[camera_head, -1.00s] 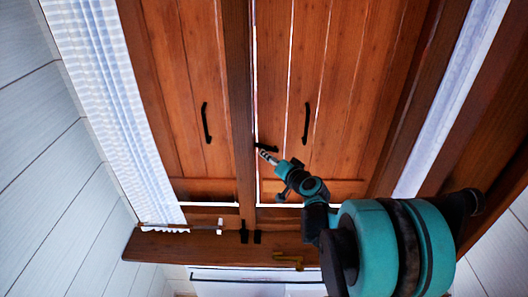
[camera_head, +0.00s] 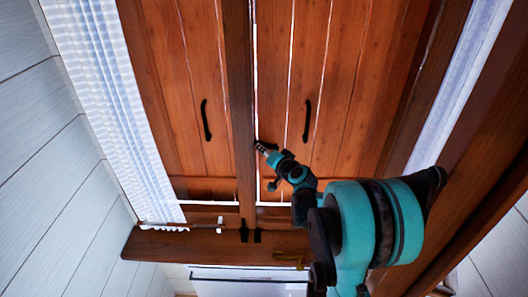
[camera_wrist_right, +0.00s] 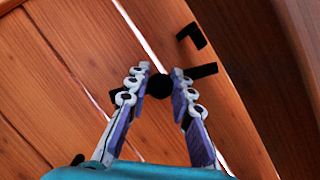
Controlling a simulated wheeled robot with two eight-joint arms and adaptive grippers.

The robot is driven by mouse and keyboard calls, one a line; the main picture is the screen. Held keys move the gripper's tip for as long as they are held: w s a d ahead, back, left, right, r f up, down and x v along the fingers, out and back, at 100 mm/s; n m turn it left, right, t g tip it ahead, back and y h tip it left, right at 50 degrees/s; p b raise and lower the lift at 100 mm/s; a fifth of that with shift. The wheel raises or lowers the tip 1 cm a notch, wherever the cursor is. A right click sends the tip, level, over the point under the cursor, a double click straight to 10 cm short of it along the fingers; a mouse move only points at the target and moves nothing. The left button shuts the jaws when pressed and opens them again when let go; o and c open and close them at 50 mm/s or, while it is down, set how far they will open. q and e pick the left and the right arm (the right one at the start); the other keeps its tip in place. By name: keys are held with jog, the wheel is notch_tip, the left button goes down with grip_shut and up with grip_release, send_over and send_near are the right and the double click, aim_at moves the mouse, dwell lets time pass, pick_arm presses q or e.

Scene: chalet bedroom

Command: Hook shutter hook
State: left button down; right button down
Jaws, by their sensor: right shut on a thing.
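The shutter hook is a black bar (camera_wrist_right: 205,70) in the right wrist view, with a round black end (camera_wrist_right: 158,87) between my fingertips. My right gripper (camera_wrist_right: 164,82) is shut on it, one finger on each side. In the head view, my right gripper (camera_head: 264,149) is at the inner edge of the right wooden shutter (camera_head: 340,90), beside the dark centre post (camera_head: 240,100); the hook is mostly hidden there. A black angled bracket (camera_wrist_right: 190,36) sits apart from the bar in the wrist view. My left gripper is out of view.
Black handles (camera_head: 207,120) (camera_head: 307,120) stick out from both shutters. Below are a wooden sill (camera_head: 180,245), two small black pieces (camera_head: 244,231) (camera_head: 257,236) and a brass-coloured piece (camera_head: 288,258). A white curtain (camera_head: 110,90) hangs at left.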

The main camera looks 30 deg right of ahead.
jog(key=shift+a+f+n+g, duration=0.15)
jog(key=shift+f+n+g, duration=0.1)
jog(key=shift+n+g, duration=0.2)
jog(key=shift+f+n+g+h+p, duration=0.35)
jog(key=shift+f+n+g+h, duration=0.25)
jog(key=shift+n, duration=0.25)
jog(key=c, duration=1.3)
grip_release()
jog(key=shift+w, duration=0.1)
jog(key=v, duration=1.2)
jog(key=shift+a, duration=0.1)
